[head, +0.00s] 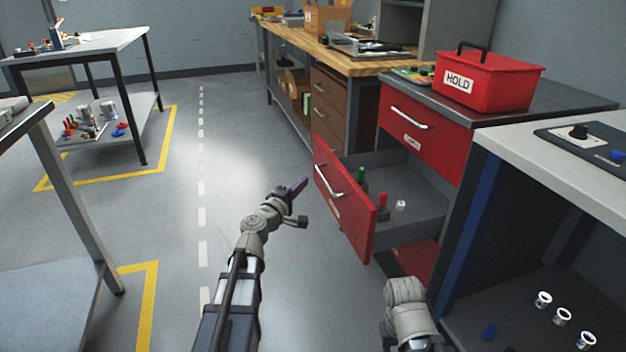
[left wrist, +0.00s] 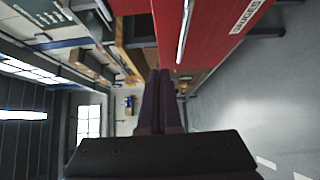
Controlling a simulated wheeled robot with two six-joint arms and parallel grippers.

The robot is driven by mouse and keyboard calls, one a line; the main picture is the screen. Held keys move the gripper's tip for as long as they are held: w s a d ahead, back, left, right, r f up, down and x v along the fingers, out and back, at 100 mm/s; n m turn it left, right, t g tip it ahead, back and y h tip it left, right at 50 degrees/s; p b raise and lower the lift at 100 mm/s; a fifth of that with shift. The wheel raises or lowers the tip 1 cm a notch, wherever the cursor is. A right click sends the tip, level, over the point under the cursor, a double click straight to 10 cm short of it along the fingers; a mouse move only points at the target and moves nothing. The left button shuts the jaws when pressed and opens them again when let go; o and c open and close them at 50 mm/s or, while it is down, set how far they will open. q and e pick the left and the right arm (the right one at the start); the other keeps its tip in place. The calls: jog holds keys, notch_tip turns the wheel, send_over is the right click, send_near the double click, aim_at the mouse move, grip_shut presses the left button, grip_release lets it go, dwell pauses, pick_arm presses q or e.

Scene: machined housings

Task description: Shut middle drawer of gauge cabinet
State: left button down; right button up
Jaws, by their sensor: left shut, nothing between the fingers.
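The gauge cabinet is red with a dark top (head: 565,92). Its middle drawer (head: 345,208) is pulled far out, with a red front, a silver handle and a grey inside holding a green, a red and a clear gauge. The top drawer (head: 420,130) is shut. My left gripper (head: 298,188) is shut and empty, just left of the middle drawer's front, and a gap shows between them. In the left wrist view, the shut fingers (left wrist: 161,100) point past a red labelled drawer front (left wrist: 220,30) with a silver handle. My right arm shows at the bottom, but its fingers are not visible.
A red HOLD box (head: 487,80) stands on the cabinet. A grey-topped bench (head: 560,140) adjoins it on the right, and a wooden workbench (head: 345,62) stands behind. The floor (head: 190,190) left of the drawer is clear.

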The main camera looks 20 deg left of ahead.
pick_arm(q)
send_near(333, 162)
jog(key=w+a, duration=0.2)
jog(key=w, duration=0.2)
jog(key=shift+w+d+f, duration=0.1)
jog(key=shift+w+d, duration=0.35)
jog(key=shift+d, duration=0.3)
jog(key=shift+w+d+f, duration=0.1)
jog(key=shift+w+d, duration=0.35)
jog(key=shift+d, duration=0.3)
